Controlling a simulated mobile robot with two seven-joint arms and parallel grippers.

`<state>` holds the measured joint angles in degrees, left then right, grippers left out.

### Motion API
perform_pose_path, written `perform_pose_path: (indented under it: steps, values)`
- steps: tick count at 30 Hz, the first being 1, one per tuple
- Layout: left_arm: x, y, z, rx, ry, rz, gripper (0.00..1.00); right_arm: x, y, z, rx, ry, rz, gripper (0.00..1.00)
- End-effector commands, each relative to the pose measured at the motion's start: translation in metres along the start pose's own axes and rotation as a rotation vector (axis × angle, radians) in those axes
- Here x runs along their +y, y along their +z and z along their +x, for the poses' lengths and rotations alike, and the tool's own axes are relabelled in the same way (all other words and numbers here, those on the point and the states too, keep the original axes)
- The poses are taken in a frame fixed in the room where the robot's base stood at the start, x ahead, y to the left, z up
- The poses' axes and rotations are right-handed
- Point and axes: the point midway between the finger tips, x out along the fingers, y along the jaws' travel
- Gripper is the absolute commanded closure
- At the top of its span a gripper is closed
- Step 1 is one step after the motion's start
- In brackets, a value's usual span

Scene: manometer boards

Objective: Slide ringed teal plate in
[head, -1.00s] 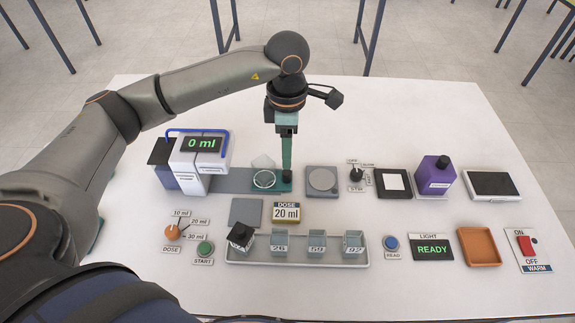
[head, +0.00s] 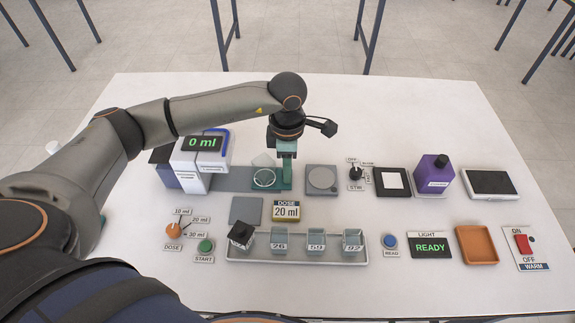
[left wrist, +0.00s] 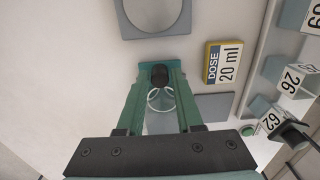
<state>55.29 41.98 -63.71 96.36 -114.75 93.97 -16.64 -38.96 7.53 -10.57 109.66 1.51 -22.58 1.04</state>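The teal plate (head: 257,187) lies flat on a blue-grey track (head: 228,180), right of the white dispenser (head: 200,155) reading 0 ml. A black knob (left wrist: 160,75) stands at the plate's right end. My left gripper (head: 286,184) is lowered over that end, its fingers on either side of the knob. I cannot tell whether they press on it. In the head view the fingers hide the knob. My right gripper is not in view.
A grey disc plate (head: 321,179) is close right of the gripper. A grey square (head: 246,210) and the 20 ml DOSE sign (head: 286,211) lie in front. A tray (head: 296,256) of several small cups is nearer. The track between plate and dispenser looks clear.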

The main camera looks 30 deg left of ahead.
Motion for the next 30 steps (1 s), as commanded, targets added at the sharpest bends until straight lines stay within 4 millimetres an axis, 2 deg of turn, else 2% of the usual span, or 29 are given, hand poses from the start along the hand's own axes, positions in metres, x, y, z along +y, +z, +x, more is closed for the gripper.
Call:
perform_pose_path:
  steps: [1,9,30]
  values:
    - [0.0000,0.0002,-0.0003,0.000,0.000,0.000,0.72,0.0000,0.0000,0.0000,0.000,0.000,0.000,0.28]
    - [-0.0001,0.0002,-0.0004,0.000,0.000,0.000,1.00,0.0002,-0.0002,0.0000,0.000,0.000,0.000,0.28]
    - [-0.0002,0.0003,-0.0007,-0.001,-0.001,0.000,1.00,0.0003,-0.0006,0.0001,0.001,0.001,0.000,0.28]
